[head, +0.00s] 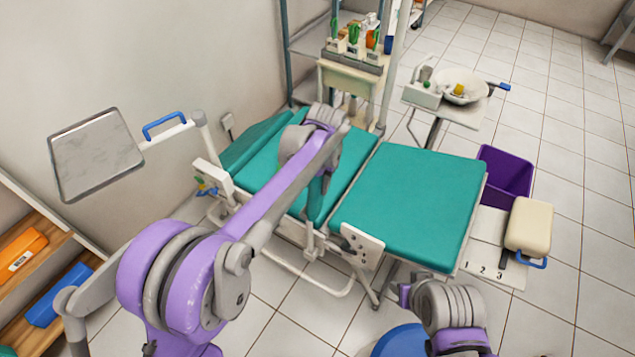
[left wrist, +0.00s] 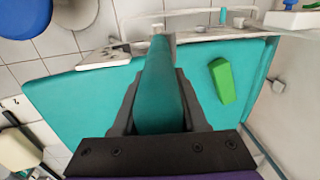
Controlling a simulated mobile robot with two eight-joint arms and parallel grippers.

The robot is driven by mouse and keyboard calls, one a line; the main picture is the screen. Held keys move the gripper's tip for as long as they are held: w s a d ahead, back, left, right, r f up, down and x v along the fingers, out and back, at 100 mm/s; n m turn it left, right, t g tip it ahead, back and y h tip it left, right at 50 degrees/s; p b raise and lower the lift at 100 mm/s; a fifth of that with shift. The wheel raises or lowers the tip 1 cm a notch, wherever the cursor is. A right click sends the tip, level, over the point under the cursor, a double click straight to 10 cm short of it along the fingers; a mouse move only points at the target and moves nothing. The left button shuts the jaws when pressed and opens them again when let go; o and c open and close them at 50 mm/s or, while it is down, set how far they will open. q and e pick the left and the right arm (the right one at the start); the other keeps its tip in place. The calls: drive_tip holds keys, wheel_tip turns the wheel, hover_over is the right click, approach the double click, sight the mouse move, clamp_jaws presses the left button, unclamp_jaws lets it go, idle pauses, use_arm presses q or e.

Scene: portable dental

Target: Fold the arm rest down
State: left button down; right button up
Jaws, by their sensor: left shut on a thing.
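The arm rest (head: 318,200) is a narrow teal padded bar at the near side of the teal dental chair (head: 410,205). In the head view it stands raised beside the seat, partly hidden by my left arm. My left gripper (head: 321,180) is at its upper part. In the left wrist view, the dark fingers of my left gripper (left wrist: 158,95) are on both sides of the arm rest (left wrist: 160,60) and shut on it. The bar runs away from the gripper toward a pale frame.
A green block (left wrist: 221,80) lies on the teal padding. A white side plate (head: 361,246) is near the arm rest's foot. A tray stand (head: 450,112), purple bin (head: 506,172) and cream case (head: 528,227) stand beyond the chair. A blue round seat (head: 402,341) is in front.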

use_arm(q)
drive_tip(key=shift+a, duration=0.15)
drive_tip(key=shift+w+a+r+g+h, duration=0.15)
drive_tip(key=shift+w+a+g+h, duration=0.15)
drive_tip(key=shift+a, duration=0.1)
drive_tip(key=w+a+f+g+h, duration=0.1)
drive_tip(key=w+a+g+h, duration=0.2)
drive_tip(key=a, duration=0.4)
drive_tip(key=shift+w+a+f+h, duration=0.15)
drive_tip(key=shift+w+h, duration=0.45)
drive_tip(key=shift+h, duration=0.6)
drive_tip(key=shift+c, duration=2.2)
unclamp_jaws()
drive_tip(key=p+v, duration=0.1)
drive_tip(key=v, duration=0.9)
drive_tip(key=shift+a+r, duration=0.2)
drive_tip(key=shift+r, duration=0.1)
